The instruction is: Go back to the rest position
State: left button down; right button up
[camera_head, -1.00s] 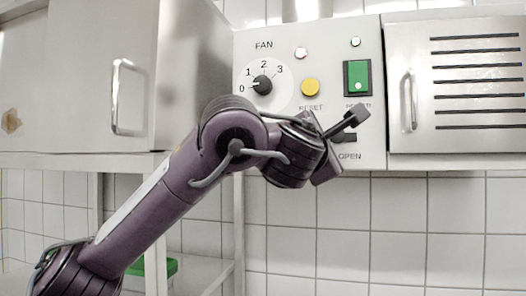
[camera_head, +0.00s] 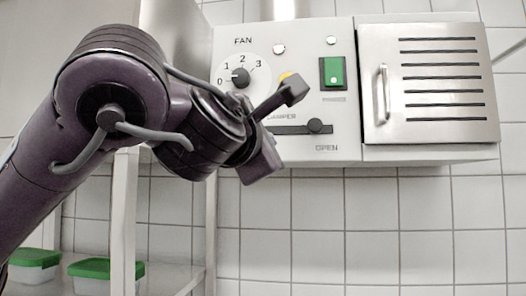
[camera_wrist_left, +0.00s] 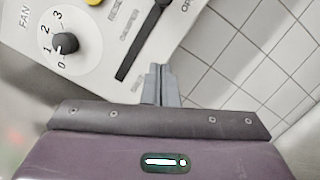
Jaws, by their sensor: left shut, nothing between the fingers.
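My left gripper is shut and empty. In the wrist view its two grey fingers (camera_wrist_left: 160,72) are together in front of the purple gripper body (camera_wrist_left: 155,150). They point toward the lower part of the control panel, near the damper slot; contact cannot be told. In the head view my left arm reaches in from the left. Its wrist (camera_head: 215,140) is in front of the panel's lower left, and the fingertips cannot be made out. My right gripper is in neither view.
A slatted steel door (camera_head: 440,85) is on the right. Green-lidded boxes (camera_head: 105,268) sit on a shelf below left.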

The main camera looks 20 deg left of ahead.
pick_arm(q)
jog(key=shift+s+d, duration=0.25)
jog(key=shift+s, duration=0.15)
jog(key=shift+d+f, duration=0.1)
